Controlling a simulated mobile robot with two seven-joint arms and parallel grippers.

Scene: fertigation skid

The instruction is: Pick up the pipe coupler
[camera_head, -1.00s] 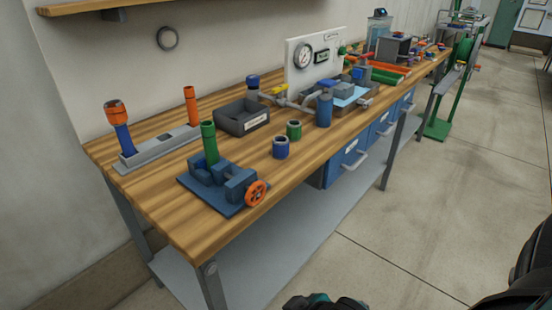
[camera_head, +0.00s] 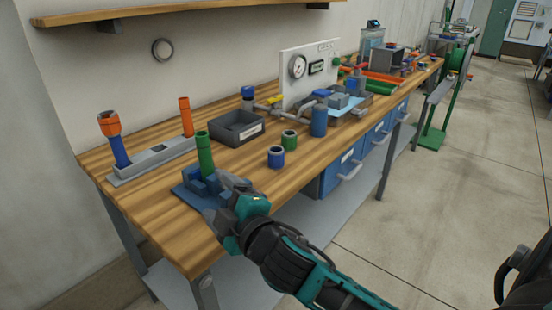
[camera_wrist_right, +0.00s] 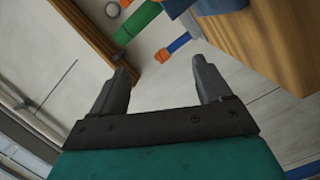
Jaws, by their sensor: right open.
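A short hollow blue coupler (camera_head: 276,157) and a short hollow green coupler (camera_head: 289,140) stand upright on the wooden bench; I cannot tell which one is meant. An orange coupler-like piece (camera_head: 110,123) sits on top of a leaning blue pipe (camera_head: 120,151). My right gripper (camera_head: 222,198) is open over the front edge of the bench, in front of the blue vise and its upright green pipe (camera_head: 205,154). It is left of and nearer than the loose couplers. In the right wrist view nothing is between the open fingers (camera_wrist_right: 160,67). My left gripper is not in view.
A grey rack (camera_head: 152,162) holds the blue pipe and an orange pipe (camera_head: 186,117). A dark bin (camera_head: 237,128), a gauge panel (camera_head: 311,71) with piping and a blue cylinder (camera_head: 319,121) stand behind the couplers. The bench front between vise and couplers is clear.

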